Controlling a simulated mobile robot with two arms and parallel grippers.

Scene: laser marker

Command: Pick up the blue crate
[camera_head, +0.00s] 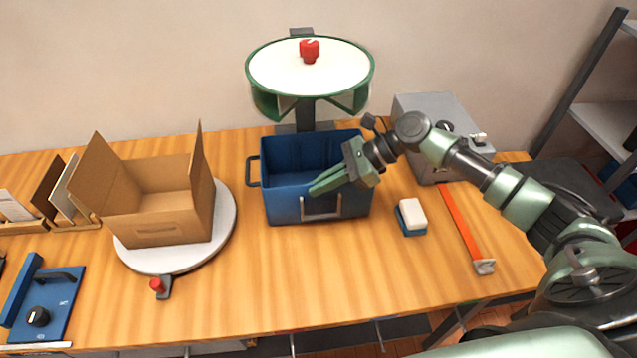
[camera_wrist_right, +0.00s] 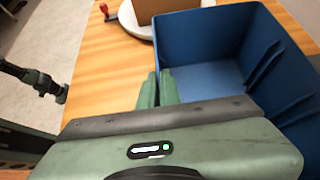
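The blue crate (camera_head: 285,209) is an open-topped bin with a metal handle on its front wall. It stands upright and empty on the wooden table, below the round stand. My right gripper (camera_head: 318,188) reaches in from the right to the crate's front rim, above the handle. In the right wrist view, the crate (camera_wrist_right: 195,40) is on the right. The fingers (camera_wrist_right: 159,90) there are close together, with the thin front wall lined up between them. The part between the fingertips is hardly visible. My left gripper is out of view.
An open cardboard box (camera_head: 155,228) sits on a white turntable (camera_head: 225,225) left of the crate. A round stand (camera_head: 280,70) with a red knob is behind. A grey box (camera_head: 420,105), a white-and-blue block (camera_head: 411,215) and an orange bar (camera_head: 460,220) are right.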

